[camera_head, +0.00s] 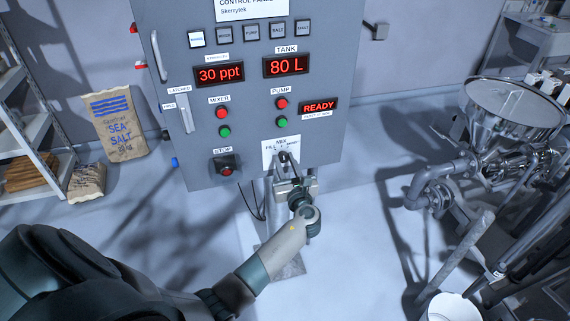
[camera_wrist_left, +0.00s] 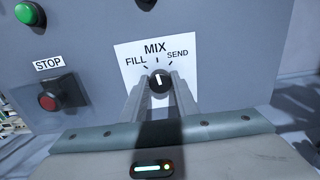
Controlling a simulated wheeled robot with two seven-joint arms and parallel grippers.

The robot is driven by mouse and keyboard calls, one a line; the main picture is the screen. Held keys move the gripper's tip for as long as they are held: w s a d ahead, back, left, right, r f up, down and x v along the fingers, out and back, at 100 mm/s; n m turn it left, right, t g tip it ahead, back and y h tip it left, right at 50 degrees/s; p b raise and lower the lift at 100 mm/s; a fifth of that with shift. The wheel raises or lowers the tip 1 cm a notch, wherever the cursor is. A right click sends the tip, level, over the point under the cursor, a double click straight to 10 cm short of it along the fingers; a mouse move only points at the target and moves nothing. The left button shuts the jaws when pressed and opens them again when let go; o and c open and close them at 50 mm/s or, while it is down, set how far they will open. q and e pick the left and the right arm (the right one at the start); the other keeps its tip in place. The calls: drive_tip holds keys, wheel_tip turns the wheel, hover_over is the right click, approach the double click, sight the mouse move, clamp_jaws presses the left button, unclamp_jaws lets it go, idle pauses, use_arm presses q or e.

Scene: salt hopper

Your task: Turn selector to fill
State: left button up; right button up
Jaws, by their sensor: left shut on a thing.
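The selector (camera_wrist_left: 159,83) is a black round knob with a white pointer line on a white plate (camera_wrist_left: 125,58) marked FILL, MIX and SEND. In the left wrist view its pointer is near upright, toward MIX, tilted slightly left. My left gripper (camera_wrist_left: 161,88) has its two fingers on either side of the knob and is shut on it. In the head view my left gripper (camera_head: 286,160) reaches up to the plate at the bottom right of the grey control panel (camera_head: 240,120) and hides most of the knob. My right gripper is not in view.
The red STOP button (camera_head: 227,171) sits left of the selector. Displays read 30 ppt, 80 L and READY. A metal hopper (camera_head: 512,105) with pipes stands at the right. Sea salt sacks (camera_head: 113,125) and a shelf are at the left. A white bucket (camera_head: 452,307) is at the bottom right.

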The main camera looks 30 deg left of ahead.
use_arm(q)
drive_tip(key=n+b, duration=0.2)
drive_tip(key=n, duration=0.1)
drive_tip(key=n+b, duration=0.1)
drive_tip(key=b, duration=0.1)
drive_tip(key=shift+f+n, duration=0.25)
drive_tip(key=shift+n, duration=0.15)
drive_tip(key=shift+r+n+b, duration=0.15)
drive_tip(key=shift+n+b, duration=0.75)
drive_tip(key=shift+n, duration=0.3)
drive_tip(key=o, duration=1.1)
drive_tip(key=shift+c, duration=0.2)
